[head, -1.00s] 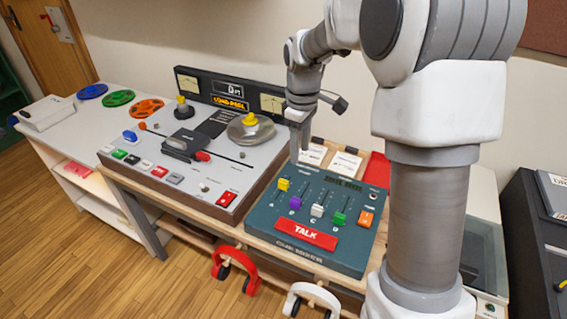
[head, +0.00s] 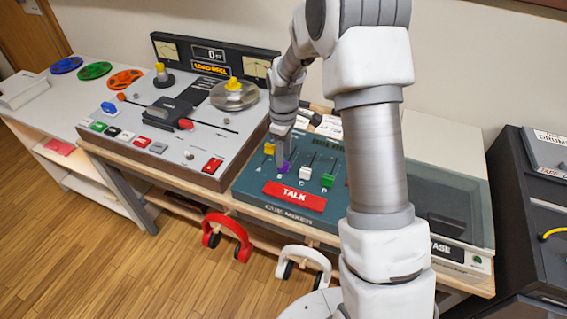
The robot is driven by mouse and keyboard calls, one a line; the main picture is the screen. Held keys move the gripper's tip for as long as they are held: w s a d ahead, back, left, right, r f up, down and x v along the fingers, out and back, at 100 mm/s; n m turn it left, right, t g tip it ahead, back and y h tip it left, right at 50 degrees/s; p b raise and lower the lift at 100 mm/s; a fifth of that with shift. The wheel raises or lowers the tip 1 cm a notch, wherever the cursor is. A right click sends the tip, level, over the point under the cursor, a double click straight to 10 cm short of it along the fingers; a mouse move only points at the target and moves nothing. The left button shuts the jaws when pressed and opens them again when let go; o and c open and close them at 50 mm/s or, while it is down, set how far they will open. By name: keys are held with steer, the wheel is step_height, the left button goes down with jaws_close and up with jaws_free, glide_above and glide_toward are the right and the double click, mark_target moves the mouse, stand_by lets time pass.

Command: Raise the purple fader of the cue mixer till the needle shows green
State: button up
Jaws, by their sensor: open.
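The cue mixer (head: 250,189) is a teal panel with a red TALK bar along its front. Its purple fader (head: 284,169) sits low in its slot. The yellow fader (head: 269,148) is left of it and higher up; the white fader (head: 305,173) and green fader (head: 327,181) are to its right. My gripper (head: 282,158) is open and points down right at the purple fader; I cannot tell whether it touches it. No needle shows on the visible part of the mixer; my arm hides its right side.
The tape machine (head: 135,146) stands left of the mixer, with two needle meters (head: 166,48) on its back panel, too small to read. Red headphones (head: 226,232) and white headphones (head: 304,257) hang at the bench front. A clear-lidded case (head: 445,205) lies right of my arm.

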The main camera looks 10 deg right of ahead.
steer(key=shift+f, duration=1.8)
jaws_close()
